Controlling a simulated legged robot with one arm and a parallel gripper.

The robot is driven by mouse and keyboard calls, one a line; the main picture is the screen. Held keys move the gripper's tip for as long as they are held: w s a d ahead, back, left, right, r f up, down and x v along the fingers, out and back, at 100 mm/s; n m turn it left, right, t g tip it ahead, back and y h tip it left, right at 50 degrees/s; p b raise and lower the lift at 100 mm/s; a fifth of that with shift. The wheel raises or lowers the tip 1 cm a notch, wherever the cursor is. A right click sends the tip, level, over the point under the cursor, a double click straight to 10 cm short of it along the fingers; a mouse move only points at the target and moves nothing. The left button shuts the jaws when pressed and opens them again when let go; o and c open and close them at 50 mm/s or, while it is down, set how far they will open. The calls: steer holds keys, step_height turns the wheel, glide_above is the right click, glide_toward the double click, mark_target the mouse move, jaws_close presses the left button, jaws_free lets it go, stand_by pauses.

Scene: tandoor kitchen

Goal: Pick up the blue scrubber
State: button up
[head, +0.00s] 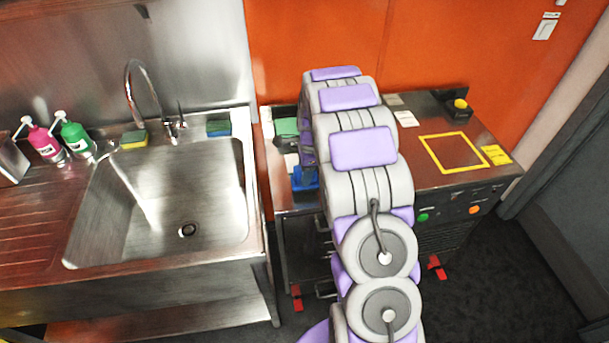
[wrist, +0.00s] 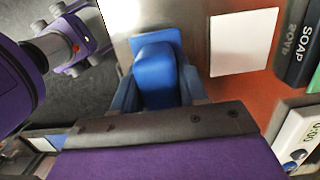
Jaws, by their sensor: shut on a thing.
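The blue scrubber (wrist: 154,72) is in the middle of the wrist view, upright between the two fingers of my gripper (wrist: 160,97). It has a rounded blue body with a flatter blue part behind its top. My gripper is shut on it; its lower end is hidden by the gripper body. My arm hides most of that spot and the gripper there.
A steel sink (head: 165,205) is at left, with a yellow-green sponge (head: 134,139), a blue-green sponge (head: 218,128), and pink (head: 43,140) and green (head: 76,138) bottles. The wrist view shows a white square (wrist: 243,42), a dark SOAP box (wrist: 297,40) and a white display device (wrist: 298,140).

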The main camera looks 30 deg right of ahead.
steer(key=s+a+r+p, duration=0.1)
steer(key=s, duration=0.7)
steer(key=s+a+r+p, duration=0.1)
steer(key=s+a, duration=0.1)
steer(key=s, duration=0.5)
steer(key=shift+s+r+p, duration=0.3)
steer(key=shift+s, duration=0.05)
